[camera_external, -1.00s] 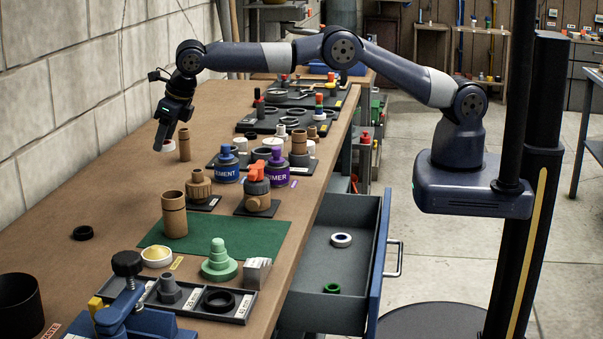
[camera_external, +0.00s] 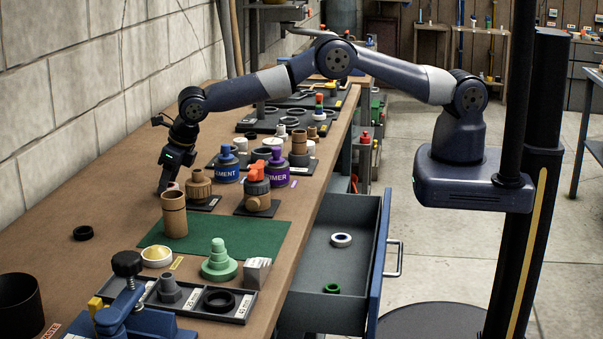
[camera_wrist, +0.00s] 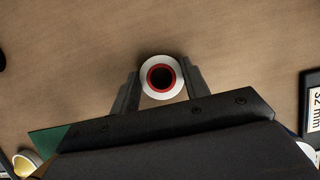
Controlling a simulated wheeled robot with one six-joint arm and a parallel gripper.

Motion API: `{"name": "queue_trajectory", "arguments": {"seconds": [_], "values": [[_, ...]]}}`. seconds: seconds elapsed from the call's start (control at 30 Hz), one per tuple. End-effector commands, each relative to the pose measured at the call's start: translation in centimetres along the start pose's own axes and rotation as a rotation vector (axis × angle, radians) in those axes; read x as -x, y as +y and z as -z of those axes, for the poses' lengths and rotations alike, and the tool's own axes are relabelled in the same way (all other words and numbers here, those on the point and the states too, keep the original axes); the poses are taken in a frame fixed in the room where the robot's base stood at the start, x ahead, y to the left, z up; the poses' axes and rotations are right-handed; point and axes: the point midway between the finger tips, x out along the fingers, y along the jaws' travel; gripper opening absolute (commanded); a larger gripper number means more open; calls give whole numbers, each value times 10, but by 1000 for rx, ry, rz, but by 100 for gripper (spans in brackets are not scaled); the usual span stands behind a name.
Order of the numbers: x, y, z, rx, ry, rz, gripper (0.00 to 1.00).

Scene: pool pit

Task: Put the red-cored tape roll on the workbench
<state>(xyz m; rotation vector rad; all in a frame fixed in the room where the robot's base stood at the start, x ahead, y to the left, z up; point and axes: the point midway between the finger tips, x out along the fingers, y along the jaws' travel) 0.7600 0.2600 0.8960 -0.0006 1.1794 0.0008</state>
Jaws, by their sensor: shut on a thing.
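The white tape roll with a red core (camera_wrist: 149,84) is between the two fingers of my gripper (camera_wrist: 162,80) in the wrist view. The fingers touch it on both sides, and its hole faces the camera. In the external view my gripper (camera_external: 167,187) points down, low over the brown workbench (camera_external: 110,205), left of the tan pipe fittings. The roll is mostly hidden there behind the fingers and fittings. I cannot tell whether it touches the bench top.
A black ring (camera_external: 83,233) lies at left. An open drawer (camera_external: 325,262) holds a white-and-blue roll (camera_external: 341,240).

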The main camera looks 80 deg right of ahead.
Motion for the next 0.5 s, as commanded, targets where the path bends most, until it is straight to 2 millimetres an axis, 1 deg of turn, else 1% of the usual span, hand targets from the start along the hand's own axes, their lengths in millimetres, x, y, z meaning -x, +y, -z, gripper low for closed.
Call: {"name": "queue_trajectory", "arguments": {"seconds": [0.2, 0.33, 0.37, 0.5], "values": [[0, 0, 0, 0, -1, 0, 23], [-5, 0, 2, 0, 0, 0, 23], [-4, 0, 1, 0, -1, 0, 45], [-3, 0, 1, 0, 0, 0, 57]]}}
